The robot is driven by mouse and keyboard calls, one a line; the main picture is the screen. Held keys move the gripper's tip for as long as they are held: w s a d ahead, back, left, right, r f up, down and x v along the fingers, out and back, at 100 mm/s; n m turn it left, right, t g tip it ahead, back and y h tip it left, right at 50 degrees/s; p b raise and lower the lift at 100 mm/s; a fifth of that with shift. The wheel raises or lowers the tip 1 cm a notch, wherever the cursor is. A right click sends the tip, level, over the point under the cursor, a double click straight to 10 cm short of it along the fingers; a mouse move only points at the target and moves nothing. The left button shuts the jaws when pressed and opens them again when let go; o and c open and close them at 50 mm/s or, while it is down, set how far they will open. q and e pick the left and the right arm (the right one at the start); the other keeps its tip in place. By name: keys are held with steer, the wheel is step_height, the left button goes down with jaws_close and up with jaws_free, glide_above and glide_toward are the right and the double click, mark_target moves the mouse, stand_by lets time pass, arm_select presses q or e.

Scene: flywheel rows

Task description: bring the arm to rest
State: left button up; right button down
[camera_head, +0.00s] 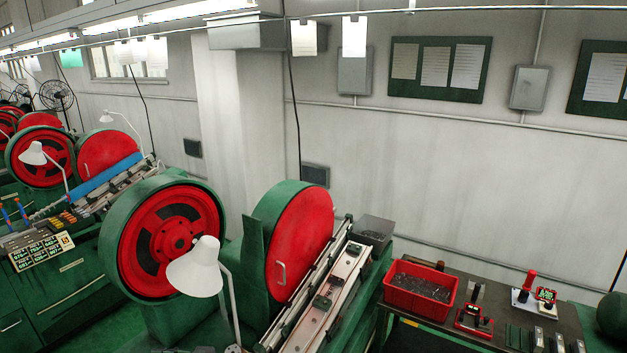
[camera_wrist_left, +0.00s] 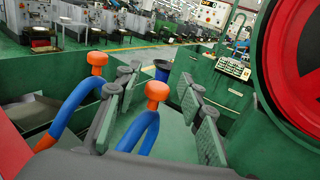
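My left gripper (camera_wrist_left: 160,82) shows only in the left wrist view. Its two grey-green padded fingers are spread wide apart. Nothing is clamped between them. A blue hose with an orange tip (camera_wrist_left: 143,127) shows in the gap between the fingers. A second blue hose with an orange tip (camera_wrist_left: 73,98) shows left of the left finger. I cannot tell how far the hoses are from the fingers. No arm or gripper of mine shows in the head view, and my right gripper is in neither view.
A green machine with a red flywheel (camera_head: 148,225) and a white lamp (camera_head: 197,268) stands close in the head view. A red bin of dark parts (camera_head: 421,290) sits on a bench (camera_head: 452,268) at right. A red wheel (camera_wrist_left: 296,65) is at the wrist view's right.

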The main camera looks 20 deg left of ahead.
arm_select(q)
steer(key=shift+r+m+t+y+p, duration=0.25)
steer(key=shift+m+t+p, duration=0.65)
steer(key=shift+p, duration=1.4)
steer(key=b+v, duration=0.7)
steer(key=b, duration=0.8)
steer(key=shift+d+f+t+b, duration=0.25)
steer(key=shift+d+t+b, duration=0.05)
steer(key=shift+b, duration=0.05)
steer(key=shift+w, duration=0.1)
